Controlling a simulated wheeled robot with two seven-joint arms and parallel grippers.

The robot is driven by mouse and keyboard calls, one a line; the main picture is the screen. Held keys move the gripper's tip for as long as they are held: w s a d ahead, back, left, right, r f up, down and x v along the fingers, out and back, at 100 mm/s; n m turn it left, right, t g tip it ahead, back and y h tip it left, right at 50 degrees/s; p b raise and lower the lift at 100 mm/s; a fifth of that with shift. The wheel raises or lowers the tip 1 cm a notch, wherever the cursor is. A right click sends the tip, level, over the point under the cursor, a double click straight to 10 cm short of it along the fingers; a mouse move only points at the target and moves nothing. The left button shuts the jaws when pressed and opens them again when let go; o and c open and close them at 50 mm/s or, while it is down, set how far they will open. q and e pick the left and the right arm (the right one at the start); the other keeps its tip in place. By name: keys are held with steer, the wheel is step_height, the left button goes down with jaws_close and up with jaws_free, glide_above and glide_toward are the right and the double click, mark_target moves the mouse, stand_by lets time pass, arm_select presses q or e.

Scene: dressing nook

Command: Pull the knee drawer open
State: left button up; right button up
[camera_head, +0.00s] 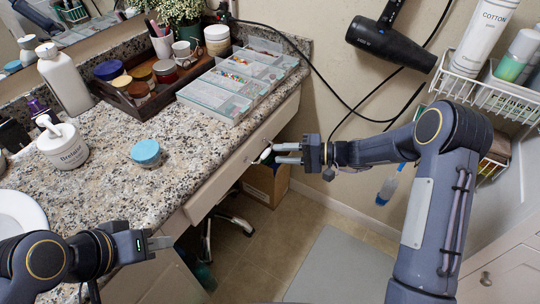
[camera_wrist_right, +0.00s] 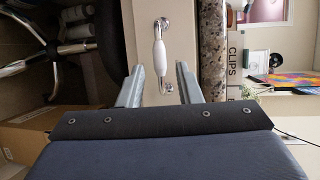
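The knee drawer (camera_head: 235,167) is a pale front under the granite counter and looks closed. Its handle (camera_wrist_right: 160,55) is a white grip with chrome ends; in the head view the handle (camera_head: 266,153) shows small at the fingertips. My right gripper (camera_head: 288,153) is in front of the drawer, pointing at the handle. In the right wrist view, the right gripper (camera_wrist_right: 158,75) has its two fingers apart, with the handle in the gap between them. I cannot tell whether either finger touches it. My left gripper (camera_head: 160,243) is over the counter's near edge, away from the drawer; its finger gap is unclear.
A cardboard box (camera_head: 265,183) and a chair base (camera_head: 232,220) are below. A hair dryer (camera_head: 385,42) hangs on the wall. Floor ahead is open.

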steer(key=x, duration=0.4)
jaws_close()
stand_by(0.4)
